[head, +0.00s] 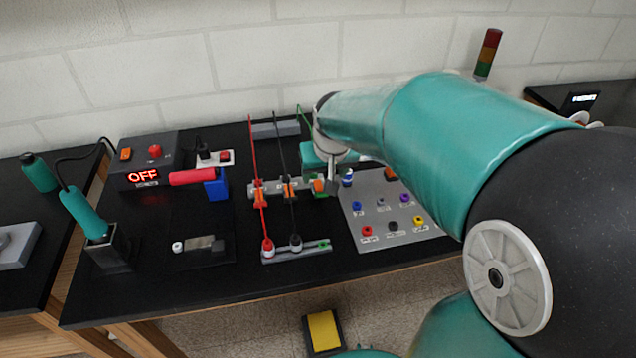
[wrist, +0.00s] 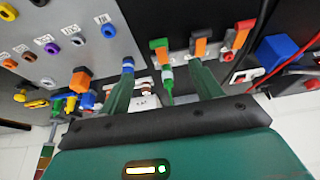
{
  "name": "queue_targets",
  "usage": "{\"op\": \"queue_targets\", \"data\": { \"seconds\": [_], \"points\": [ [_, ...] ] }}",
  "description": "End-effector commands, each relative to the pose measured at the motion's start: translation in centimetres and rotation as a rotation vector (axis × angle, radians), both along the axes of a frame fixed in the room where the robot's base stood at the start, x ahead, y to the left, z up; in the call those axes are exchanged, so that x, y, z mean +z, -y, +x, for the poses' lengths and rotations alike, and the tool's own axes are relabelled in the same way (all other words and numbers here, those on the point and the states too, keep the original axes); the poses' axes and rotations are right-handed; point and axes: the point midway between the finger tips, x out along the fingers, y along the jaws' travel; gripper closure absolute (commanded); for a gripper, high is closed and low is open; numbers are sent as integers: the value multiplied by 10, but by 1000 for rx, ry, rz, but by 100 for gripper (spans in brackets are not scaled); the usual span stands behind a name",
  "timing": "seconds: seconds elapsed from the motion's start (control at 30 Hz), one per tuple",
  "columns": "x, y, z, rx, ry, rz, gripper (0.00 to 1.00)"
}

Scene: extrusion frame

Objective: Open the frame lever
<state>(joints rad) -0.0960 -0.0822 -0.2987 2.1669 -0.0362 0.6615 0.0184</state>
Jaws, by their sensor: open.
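A grey clamp rail (head: 270,189) on the black bench carries several orange levers; which one the task calls the frame lever I cannot tell. One orange lever (head: 258,196) is by the red wire, another (head: 289,187) by the black wire, and a third (head: 318,185) at the rail's right end beside my gripper (head: 332,180). In the wrist view my gripper (wrist: 162,66) is open, its dark green fingers apart. A green-and-orange lever (wrist: 161,52) and a green-and-white plug (wrist: 167,78) show between them. Another orange lever (wrist: 200,47) is near the right fingertip. Contact cannot be made out.
A grey panel (head: 352,222) with coloured sockets lies right of the rail. Left are a control box (head: 133,158) reading OFF, a blue block (head: 216,186) with a red handle, and a soldering-iron-like tool in a stand (head: 106,250). Red and black wires stretch over the rail to a front bar (head: 296,252).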

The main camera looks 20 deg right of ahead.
Motion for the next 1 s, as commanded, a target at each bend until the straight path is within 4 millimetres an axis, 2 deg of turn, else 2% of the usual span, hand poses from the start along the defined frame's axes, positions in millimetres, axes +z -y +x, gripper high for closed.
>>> {"op": "queue_targets", "data": {
  "seconds": [0.03, 0.2, 0.4, 0.6, 0.83, 1.0],
  "points": [
    [-11, 1, 3, 0, -4, 0, 36],
    [-42, 3, 14, 0, -5, 0, 36],
    [-69, 5, 27, 0, -2, 0, 36],
    [-80, 6, 33, 1, 1, -1, 36],
    [-80, 7, 35, 1, 1, 0, 36],
    [-80, 7, 35, 1, 1, -1, 69]
  ]
}}
